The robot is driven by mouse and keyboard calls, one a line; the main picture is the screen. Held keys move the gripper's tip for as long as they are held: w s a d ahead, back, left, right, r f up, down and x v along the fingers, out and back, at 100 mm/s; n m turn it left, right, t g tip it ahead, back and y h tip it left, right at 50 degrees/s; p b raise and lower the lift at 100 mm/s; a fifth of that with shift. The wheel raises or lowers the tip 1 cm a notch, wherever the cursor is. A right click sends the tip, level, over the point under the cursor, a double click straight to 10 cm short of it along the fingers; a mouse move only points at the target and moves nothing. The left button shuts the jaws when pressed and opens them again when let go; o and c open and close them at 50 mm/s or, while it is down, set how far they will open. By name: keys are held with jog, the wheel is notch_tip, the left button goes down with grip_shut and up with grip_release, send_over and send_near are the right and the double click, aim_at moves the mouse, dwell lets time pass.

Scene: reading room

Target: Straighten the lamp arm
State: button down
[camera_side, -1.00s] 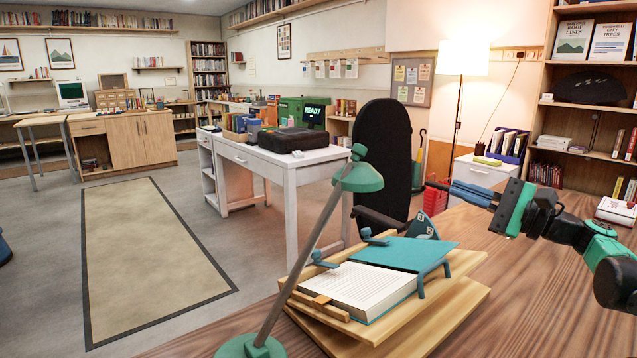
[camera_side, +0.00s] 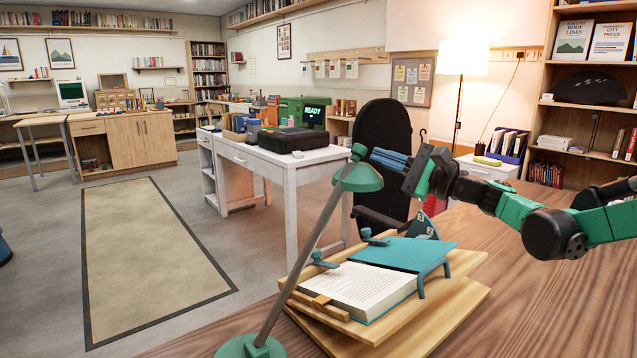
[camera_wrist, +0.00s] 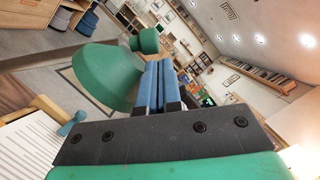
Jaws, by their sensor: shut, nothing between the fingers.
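The desk lamp has a green base (camera_side: 250,347), a long grey arm (camera_side: 305,258) that leans to the right, and a green shade (camera_side: 362,180) at its top. My gripper (camera_side: 374,155) is shut and empty, its blue fingers pointing left, just beside the top of the shade. In the wrist view, my shut blue fingers (camera_wrist: 157,62) lie together, with the green shade (camera_wrist: 105,75) close on their left and a green knob (camera_wrist: 148,40) near their tips. I cannot tell whether the fingers touch the lamp.
The wooden table (camera_side: 545,300) is clear to the right. A black chair (camera_side: 384,130) stands behind the lamp.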

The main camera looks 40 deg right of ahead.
jog(key=shift+a+r, duration=0.1)
jog(key=shift+a, duration=0.05)
jog(key=shift+w+a+r, duration=0.1)
jog(key=shift+a+r, duration=0.2)
jog(key=shift+a, duration=0.1)
jog(key=a+r+n+g, duration=0.1)
jog(key=a+r+n, duration=0.2)
jog(key=a, duration=0.7)
jog(key=a+r+n+g, duration=0.1)
jog(key=a+r+n, duration=0.2)
jog(key=a, duration=0.8)
jog(key=shift+r+n, duration=0.3)
jog(key=shift+r, duration=0.6)
jog(key=shift+v, duration=2.9)
